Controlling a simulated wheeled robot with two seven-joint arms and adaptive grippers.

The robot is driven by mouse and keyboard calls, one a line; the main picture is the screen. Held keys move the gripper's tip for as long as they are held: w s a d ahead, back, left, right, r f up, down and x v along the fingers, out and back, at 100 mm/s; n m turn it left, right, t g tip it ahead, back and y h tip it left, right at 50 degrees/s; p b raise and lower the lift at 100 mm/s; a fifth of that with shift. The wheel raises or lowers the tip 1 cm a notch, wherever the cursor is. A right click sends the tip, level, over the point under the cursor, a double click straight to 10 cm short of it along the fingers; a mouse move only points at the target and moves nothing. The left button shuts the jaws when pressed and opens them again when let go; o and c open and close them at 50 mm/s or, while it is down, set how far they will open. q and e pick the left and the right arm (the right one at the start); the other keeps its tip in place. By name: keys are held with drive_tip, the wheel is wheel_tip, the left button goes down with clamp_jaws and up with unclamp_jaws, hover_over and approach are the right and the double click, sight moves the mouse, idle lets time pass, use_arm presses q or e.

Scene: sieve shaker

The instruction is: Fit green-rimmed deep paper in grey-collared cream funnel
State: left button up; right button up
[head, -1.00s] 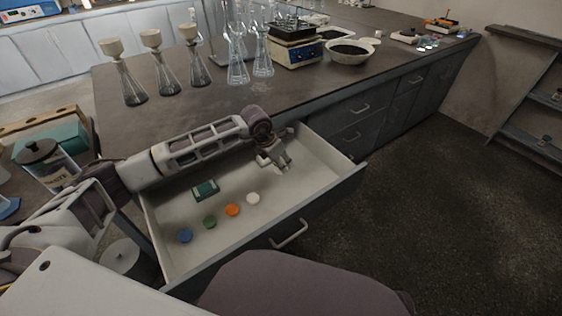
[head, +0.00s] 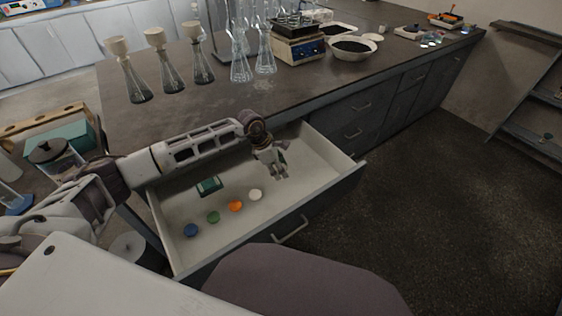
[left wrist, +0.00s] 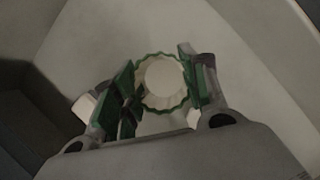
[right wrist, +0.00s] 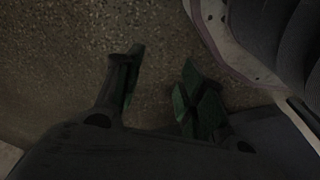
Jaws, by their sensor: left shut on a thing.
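My left gripper (head: 279,177) is over the back right part of the open drawer (head: 222,254). In the left wrist view my left gripper (left wrist: 158,68) is shut on the green-rimmed paper (left wrist: 165,84), a round white fluted piece with a scalloped green edge, between its green-padded fingers. Three cream funnels sit in flasks on the bench: left (head: 117,45), middle (head: 155,38) and right (head: 192,29). Their collar colours are too small to tell. My right gripper (right wrist: 160,62) is open and empty above the speckled floor.
Blue (head: 191,230), green (head: 213,217), orange (head: 235,206) and white (head: 255,195) round pieces lie in the drawer beside a dark green box (head: 208,185). Clear flasks (head: 240,62), a balance (head: 298,45) and a bowl (head: 352,48) stand on the bench. The bench front is clear.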

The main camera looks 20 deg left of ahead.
use_arm(q)
drive_tip(key=s+a+m+g+y+p, duration=0.1)
drive_tip(key=s+m+g+y+p, duration=0.1)
drive_tip(key=s+m+p, duration=0.4)
drive_tip(key=s+a+m+g+y+p, duration=0.2)
drive_tip(key=s+m+g+p, duration=0.2)
drive_tip(key=m, duration=1.2)
drive_tip(key=shift+s+a+f+p, duration=0.2)
drive_tip(key=shift+s+p, duration=0.7)
drive_tip(key=shift+s, duration=0.6)
use_arm(e)
drive_tip(key=s+d+f, duration=0.6)
drive_tip(key=s, duration=0.3)
drive_tip(key=s+d+f+h, duration=0.1)
drive_tip(key=s+d+f, duration=0.5)
drive_tip(key=s, duration=0.4)
drive_tip(key=shift+d+f, duration=0.2)
drive_tip(key=shift+d, duration=0.05)
use_arm(q)
drive_tip(key=shift+r, duration=0.15)
use_arm(e)
drive_tip(key=shift+r, duration=0.1)
drive_tip(key=shift+c, duration=0.5)
